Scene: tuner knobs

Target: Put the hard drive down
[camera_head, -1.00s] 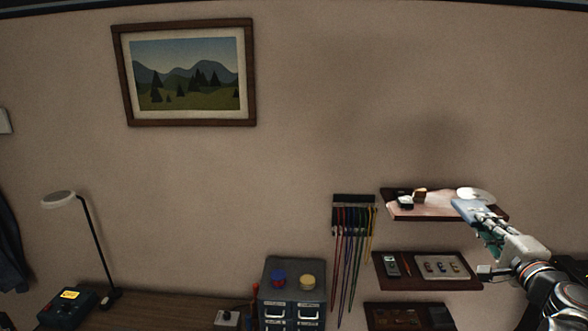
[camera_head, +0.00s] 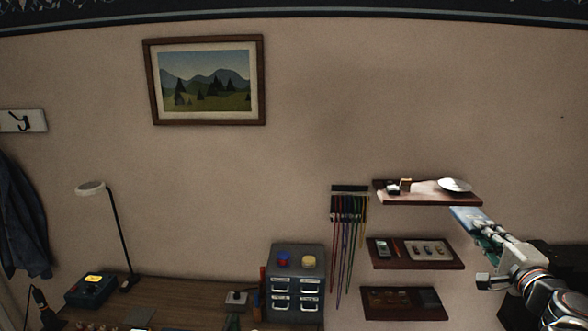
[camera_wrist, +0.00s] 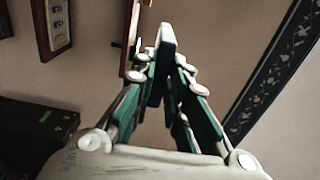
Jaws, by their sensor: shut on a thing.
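The hard drive (camera_head: 467,219) is a flat blue-grey slab at the tip of my gripper (camera_head: 480,229), at the right in the head view. In the wrist view the hard drive (camera_wrist: 162,62) shows edge-on between the fingers of my gripper (camera_wrist: 162,75), which is shut on it. The drive is held in the air just below the right end of the top wall shelf (camera_head: 430,199) in the head picture. I cannot tell how far it is from the shelf or wall.
The top shelf bears a white dish (camera_head: 454,185) and small items. The middle shelf (camera_head: 415,264) holds a tray and small devices; a lower shelf (camera_head: 405,315) is below. Cables (camera_head: 348,230) hang left of the shelves. A drawer cabinet (camera_head: 296,300) stands on the workbench (camera_head: 190,293).

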